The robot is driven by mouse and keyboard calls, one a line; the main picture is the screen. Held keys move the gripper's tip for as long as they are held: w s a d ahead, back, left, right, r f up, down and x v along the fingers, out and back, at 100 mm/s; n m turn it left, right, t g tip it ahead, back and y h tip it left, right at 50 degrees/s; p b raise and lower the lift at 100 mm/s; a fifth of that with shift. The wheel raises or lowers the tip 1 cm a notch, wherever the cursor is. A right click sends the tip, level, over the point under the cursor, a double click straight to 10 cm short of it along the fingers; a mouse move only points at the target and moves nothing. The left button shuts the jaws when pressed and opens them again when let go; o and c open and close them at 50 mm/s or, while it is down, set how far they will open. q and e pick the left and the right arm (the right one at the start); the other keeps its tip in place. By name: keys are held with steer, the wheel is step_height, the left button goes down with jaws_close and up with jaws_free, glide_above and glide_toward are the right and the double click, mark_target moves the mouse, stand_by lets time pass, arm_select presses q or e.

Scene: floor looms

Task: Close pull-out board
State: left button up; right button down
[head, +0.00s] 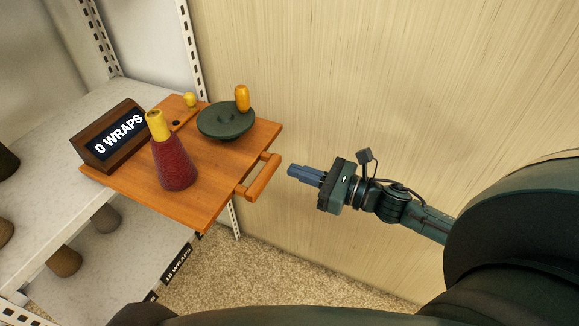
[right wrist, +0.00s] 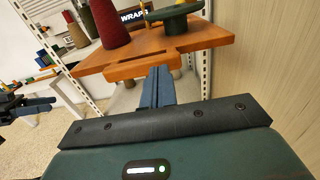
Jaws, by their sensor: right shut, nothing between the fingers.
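The pull-out board (head: 205,207) is an orange-brown wooden board that juts out from a light shelf in the head view. A wooden bar handle (head: 262,177) is on its front edge. My right gripper (head: 292,171) is shut and empty, just to the right of the handle with a small gap in the head view. In the right wrist view the shut fingers (right wrist: 158,72) point at the board (right wrist: 190,42), and the handle (right wrist: 135,70) shows at their tips; whether they touch cannot be told there. My left gripper is not clearly seen in the head view.
On the board stand a dark red yarn cone (head: 172,163) with a yellow top, a dark green disc (head: 226,121) with an orange knob, and a "0 WRAPS" sign (head: 115,136). A pale wood wall (head: 370,70) is behind. Cones stand on the lower shelf (head: 125,250).

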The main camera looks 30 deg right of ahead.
steer(key=shift+x, duration=1.05)
arm_select(q)
steer(key=shift+d+f, duration=0.1)
steer(key=shift+f, duration=0.15)
arm_select(e)
steer(key=shift+w+a, duration=0.25)
